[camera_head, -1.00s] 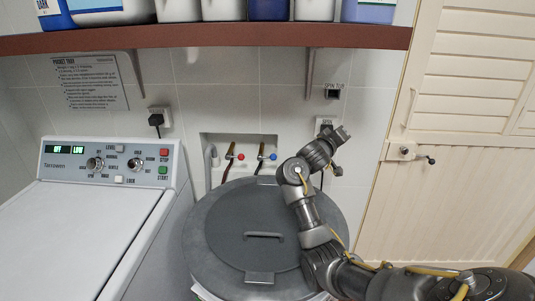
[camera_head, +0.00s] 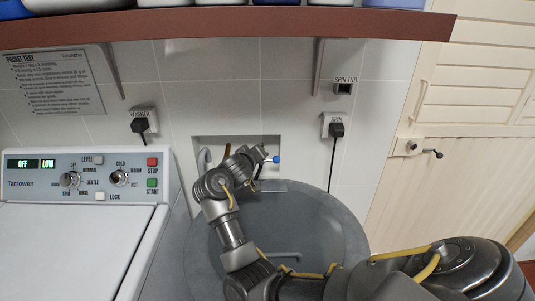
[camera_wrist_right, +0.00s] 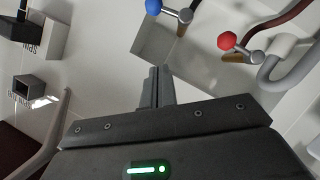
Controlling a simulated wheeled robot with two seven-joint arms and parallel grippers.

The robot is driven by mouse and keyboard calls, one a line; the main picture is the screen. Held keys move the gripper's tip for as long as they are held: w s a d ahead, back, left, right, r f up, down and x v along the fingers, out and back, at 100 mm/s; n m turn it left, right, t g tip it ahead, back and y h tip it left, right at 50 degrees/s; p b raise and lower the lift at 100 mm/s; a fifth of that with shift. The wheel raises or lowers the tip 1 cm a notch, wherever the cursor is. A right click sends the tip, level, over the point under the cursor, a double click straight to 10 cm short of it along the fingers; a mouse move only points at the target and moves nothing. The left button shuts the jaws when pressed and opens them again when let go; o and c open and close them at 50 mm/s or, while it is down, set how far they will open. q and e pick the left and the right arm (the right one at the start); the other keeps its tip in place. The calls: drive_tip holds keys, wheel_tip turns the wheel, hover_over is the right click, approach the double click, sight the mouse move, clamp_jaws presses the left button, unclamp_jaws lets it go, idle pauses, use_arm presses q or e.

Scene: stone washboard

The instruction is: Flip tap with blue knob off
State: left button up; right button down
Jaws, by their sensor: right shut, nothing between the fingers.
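The tap with the blue knob (camera_head: 277,159) shows in the wall recess in the head view, just right of my right gripper's tips. In the right wrist view the blue knob (camera_wrist_right: 153,7) is at the top edge, with its metal stem (camera_wrist_right: 182,14) pointing right. My right gripper (camera_head: 262,152) is shut and empty; its closed fingers (camera_wrist_right: 157,72) show in the wrist view, apart from the knob. The tap with the red knob (camera_wrist_right: 226,41) is beside it and hidden behind my arm in the head view. My left gripper is not in view.
A washing machine (camera_head: 60,240) is at left. A brown shelf (camera_head: 200,20) runs above. Plugs and sockets (camera_head: 337,128) are on the wall. A cream door (camera_head: 460,140) is at right.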

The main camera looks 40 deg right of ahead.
drive_tip(key=d, duration=0.1)
hover_over(264, 161)
wheel_tip(264, 161, down, 3)
drive_tip(key=shift+d+f+p, duration=0.1)
drive_tip(key=shift+p, duration=0.3)
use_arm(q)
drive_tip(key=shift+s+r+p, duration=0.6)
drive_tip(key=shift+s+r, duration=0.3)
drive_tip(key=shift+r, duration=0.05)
use_arm(e)
drive_tip(key=s+f, duration=0.1)
drive_tip(key=s+d+f, duration=0.1)
drive_tip(key=f, duration=0.1)
drive_tip(key=shift+d, duration=0.1)
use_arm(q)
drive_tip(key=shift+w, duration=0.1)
use_arm(e)
drive_tip(key=shift+s+d+f+p, duration=0.25)
drive_tip(key=shift+s+f+p, duration=0.2)
drive_tip(key=shift+p, duration=0.2)
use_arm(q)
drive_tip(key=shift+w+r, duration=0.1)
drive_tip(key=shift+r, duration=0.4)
use_arm(e)
drive_tip(key=shift+f, duration=0.25)
